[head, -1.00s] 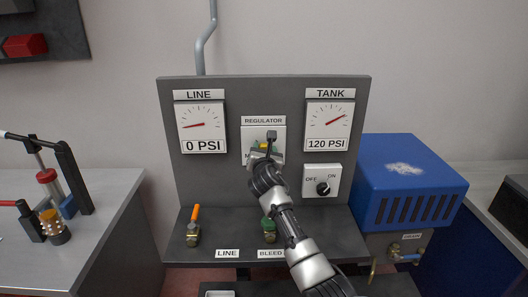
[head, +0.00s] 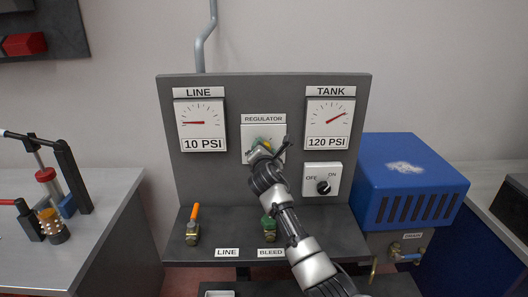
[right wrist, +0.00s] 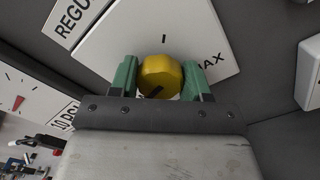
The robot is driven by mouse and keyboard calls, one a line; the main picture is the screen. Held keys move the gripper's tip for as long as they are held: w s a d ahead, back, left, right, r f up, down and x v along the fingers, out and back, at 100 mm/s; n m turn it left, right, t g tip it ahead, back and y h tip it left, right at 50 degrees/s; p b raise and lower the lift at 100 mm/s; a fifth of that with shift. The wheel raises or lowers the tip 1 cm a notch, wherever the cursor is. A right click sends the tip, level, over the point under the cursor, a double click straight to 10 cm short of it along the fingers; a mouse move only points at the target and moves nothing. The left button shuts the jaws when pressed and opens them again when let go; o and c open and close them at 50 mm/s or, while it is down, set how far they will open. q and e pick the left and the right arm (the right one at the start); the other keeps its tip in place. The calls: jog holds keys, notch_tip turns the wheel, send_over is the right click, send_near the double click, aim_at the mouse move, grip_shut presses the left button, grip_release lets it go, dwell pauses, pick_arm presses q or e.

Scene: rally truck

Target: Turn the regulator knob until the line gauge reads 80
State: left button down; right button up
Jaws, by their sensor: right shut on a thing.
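The yellow regulator knob (right wrist: 160,76) sits on a white plate (right wrist: 110,45) on the grey panel, under the REGULATOR label (head: 263,119). My right gripper (right wrist: 160,80) is shut on the knob, with a green finger on each side of it. In the head view my right gripper (head: 262,148) hides most of the knob. The line gauge (head: 200,122) at the panel's left reads 10 PSI, with its needle pointing left. My left gripper is not in view.
The tank gauge (head: 328,125) reads 120 PSI. An OFF/ON switch (head: 322,186) is below it. An orange-handled valve (head: 193,226) and a green valve (head: 269,228) stand on the ledge. A blue compressor (head: 407,185) is at right.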

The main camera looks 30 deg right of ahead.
jog(key=m+b, duration=0.1)
jog(key=m, duration=0.3)
jog(key=shift+f+m, duration=0.15)
jog(key=shift+m, duration=0.25)
jog(key=m+b, duration=0.2)
jog(key=m, duration=0.1)
jog(key=shift+m, duration=0.3)
jog(key=m+b, duration=0.1)
jog(key=m, duration=0.3)
jog(key=shift+f+b, duration=0.1)
jog(key=shift+b, duration=0.3)
jog(key=m+b, duration=0.1)
jog(key=m, duration=0.3)
jog(key=m+b, duration=0.1)
jog(key=m, duration=0.2)
jog(key=shift+m+b, duration=0.4)
jog(key=m+b, duration=0.1)
jog(key=m, duration=0.2)
jog(key=shift+m, duration=0.3)
jog(key=m, duration=0.2)
jog(key=shift+a+m, duration=0.1)
jog(key=shift+m, duration=2)
